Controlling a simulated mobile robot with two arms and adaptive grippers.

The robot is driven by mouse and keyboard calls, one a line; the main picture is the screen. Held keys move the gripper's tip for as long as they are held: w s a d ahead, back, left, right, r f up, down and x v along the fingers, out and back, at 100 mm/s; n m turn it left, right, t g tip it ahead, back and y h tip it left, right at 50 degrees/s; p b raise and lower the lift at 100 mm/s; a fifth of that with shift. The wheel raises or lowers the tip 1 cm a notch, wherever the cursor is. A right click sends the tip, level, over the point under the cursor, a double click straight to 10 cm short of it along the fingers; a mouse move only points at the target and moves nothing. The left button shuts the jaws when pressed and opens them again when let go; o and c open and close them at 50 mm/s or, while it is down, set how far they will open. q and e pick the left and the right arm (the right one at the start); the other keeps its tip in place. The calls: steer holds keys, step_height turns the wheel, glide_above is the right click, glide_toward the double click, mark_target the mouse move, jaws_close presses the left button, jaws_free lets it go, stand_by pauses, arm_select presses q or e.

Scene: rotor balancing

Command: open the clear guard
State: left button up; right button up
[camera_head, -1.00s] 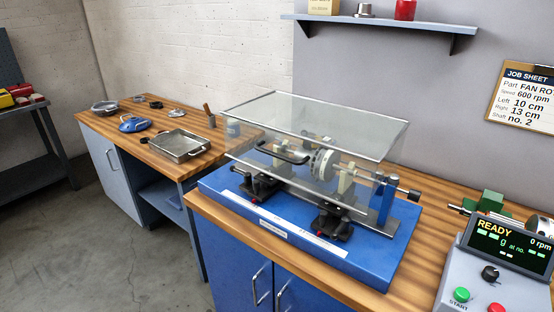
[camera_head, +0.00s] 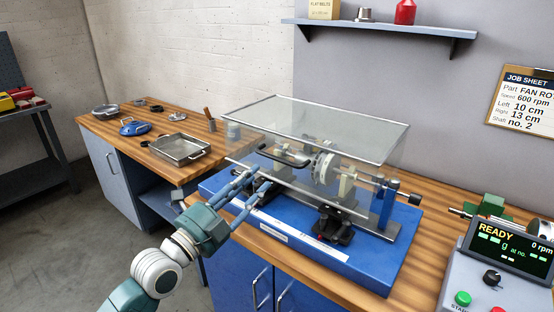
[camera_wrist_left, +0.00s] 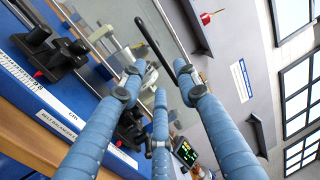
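The clear guard (camera_head: 330,122) is a box of see-through panels with a grey frame, lowered over the rotor (camera_head: 324,168) on the blue balancing machine. A black bar handle (camera_head: 284,156) is on its front side. The handle also shows in the left wrist view (camera_wrist_left: 154,46), just beyond the fingertips. My left gripper (camera_head: 259,180) is in front of the guard, slightly below and left of the handle. Its blue fingers are spread apart with nothing between them; in the left wrist view (camera_wrist_left: 160,77) they point toward the handle. My right gripper is out of view.
The blue machine base (camera_head: 370,272) sits on a wooden bench. A control panel reading READY (camera_head: 510,245) is at right. A metal tray (camera_head: 180,148) and small parts lie on the left bench. A wall shelf (camera_head: 380,27) is above.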

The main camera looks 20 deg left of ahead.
mark_target(277, 160)
arm_select(q)
steer(key=p+x, duration=0.2)
steer(key=x, duration=0.7)
steer(key=shift+w+d, duration=0.15)
steer(key=shift+w, duration=0.2)
jaws_close()
